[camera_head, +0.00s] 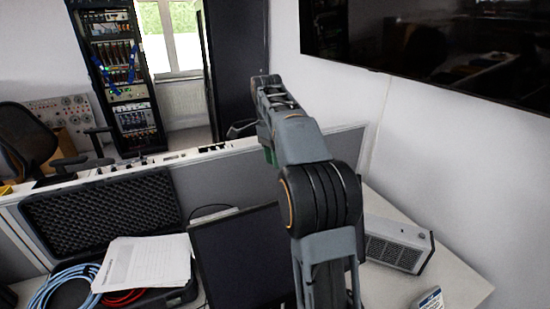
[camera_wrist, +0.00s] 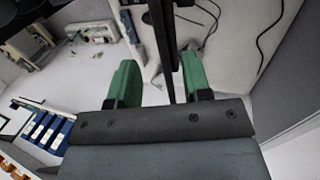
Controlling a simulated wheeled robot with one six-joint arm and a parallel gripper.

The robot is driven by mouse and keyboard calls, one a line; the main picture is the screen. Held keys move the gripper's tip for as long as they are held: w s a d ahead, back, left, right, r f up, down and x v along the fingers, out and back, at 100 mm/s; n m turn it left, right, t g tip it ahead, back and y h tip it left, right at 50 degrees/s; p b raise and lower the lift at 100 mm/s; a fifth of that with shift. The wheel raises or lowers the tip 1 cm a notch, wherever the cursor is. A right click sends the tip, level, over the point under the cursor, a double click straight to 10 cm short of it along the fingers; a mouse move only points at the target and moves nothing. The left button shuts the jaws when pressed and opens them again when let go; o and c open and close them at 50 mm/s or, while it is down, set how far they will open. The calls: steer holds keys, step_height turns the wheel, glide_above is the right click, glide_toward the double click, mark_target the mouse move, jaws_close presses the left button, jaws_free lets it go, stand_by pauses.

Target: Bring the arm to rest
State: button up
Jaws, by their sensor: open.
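My arm (camera_head: 325,195) is raised in front of the desk in the head view, bent at a large dark joint, with its upper part reaching up and slightly left. In the wrist view my gripper (camera_wrist: 160,80) shows two green fingers spread well apart, with nothing held between them. A dark narrow bar passes through the gap in the picture; I cannot tell how far off it is. In the head view the gripper is mostly hidden behind the arm, with only a bit of green showing.
A dark monitor (camera_head: 240,255) stands close behind and left of my arm. A grey metal box (camera_head: 398,246) sits to the right. An open foam-lined case (camera_head: 100,215) with papers (camera_head: 145,262) and cables lies left. A grey partition (camera_head: 250,165) runs behind; a wall screen (camera_head: 430,45) hangs right.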

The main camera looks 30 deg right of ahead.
steer(key=s+a+f+n+t, duration=0.4)
steer(key=s+a+f+n, duration=0.2)
steer(key=s+n, duration=0.2)
steer(key=s+a+f+n+t, duration=0.4)
steer(key=s+a+f+n, duration=0.1)
steer(key=s+n, duration=0.4)
steer(key=shift+a+f+n, duration=0.4)
steer(key=shift+f+n, duration=0.15)
steer(key=shift+n, duration=0.25)
stand_by(0.7)
